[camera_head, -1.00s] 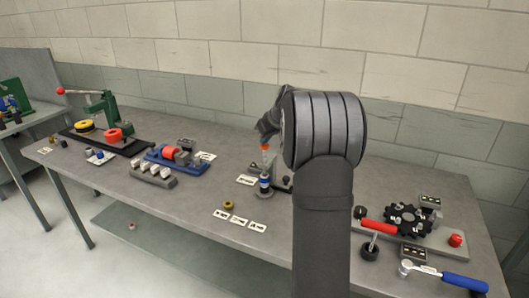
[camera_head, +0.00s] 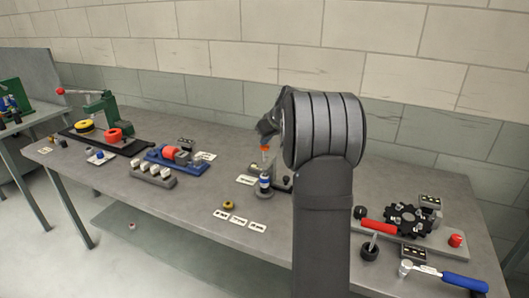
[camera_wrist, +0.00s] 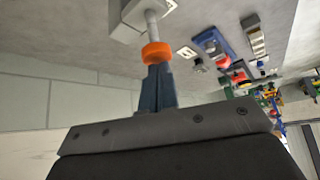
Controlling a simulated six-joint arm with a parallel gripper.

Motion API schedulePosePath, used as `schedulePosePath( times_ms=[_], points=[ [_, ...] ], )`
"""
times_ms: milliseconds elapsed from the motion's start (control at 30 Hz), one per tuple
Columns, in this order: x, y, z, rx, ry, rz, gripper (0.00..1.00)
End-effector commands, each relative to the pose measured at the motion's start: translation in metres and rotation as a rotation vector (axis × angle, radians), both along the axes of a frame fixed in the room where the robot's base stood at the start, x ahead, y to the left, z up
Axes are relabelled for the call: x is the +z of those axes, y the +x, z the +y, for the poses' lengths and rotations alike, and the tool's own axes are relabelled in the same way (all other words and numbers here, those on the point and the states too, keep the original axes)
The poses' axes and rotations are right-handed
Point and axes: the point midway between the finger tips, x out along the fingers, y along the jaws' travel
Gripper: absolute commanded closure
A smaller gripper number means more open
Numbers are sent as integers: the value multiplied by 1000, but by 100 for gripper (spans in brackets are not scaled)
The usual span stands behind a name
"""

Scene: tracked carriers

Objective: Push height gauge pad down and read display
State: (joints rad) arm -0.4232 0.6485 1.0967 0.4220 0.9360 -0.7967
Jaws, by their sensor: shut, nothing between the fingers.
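The height gauge's orange pad (camera_head: 265,149) sits on a slim upright rod near the middle of the bench. In the wrist view the orange pad (camera_wrist: 157,53) rings the end of a silver rod (camera_wrist: 153,25) that runs to a pale grey body (camera_wrist: 132,14). My gripper (camera_head: 265,138) is directly above the pad. In the wrist view my dark blue fingers (camera_wrist: 158,72) are shut and empty, with their tips at the pad, seemingly touching it. A blue-banded piece on a round base (camera_head: 264,188) stands below the pad. I see no readable display; my arm hides part of the gauge.
Several small cards (camera_head: 239,220) and a brass ring (camera_head: 229,205) lie in front. A blue fixture (camera_head: 178,158) and a grey block row (camera_head: 153,176) stand left. A black gear wheel (camera_head: 408,219) and a blue-handled tool (camera_head: 463,282) are right. The wall is close behind.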

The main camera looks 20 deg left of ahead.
Motion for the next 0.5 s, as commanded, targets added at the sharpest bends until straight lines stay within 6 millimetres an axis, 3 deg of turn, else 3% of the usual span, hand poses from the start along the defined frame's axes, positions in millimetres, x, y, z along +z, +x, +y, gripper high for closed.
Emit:
schedulePosePath(
  times_ms=[500],
  points=[
    [38,0,0,0,1,-2,100]
  ],
)
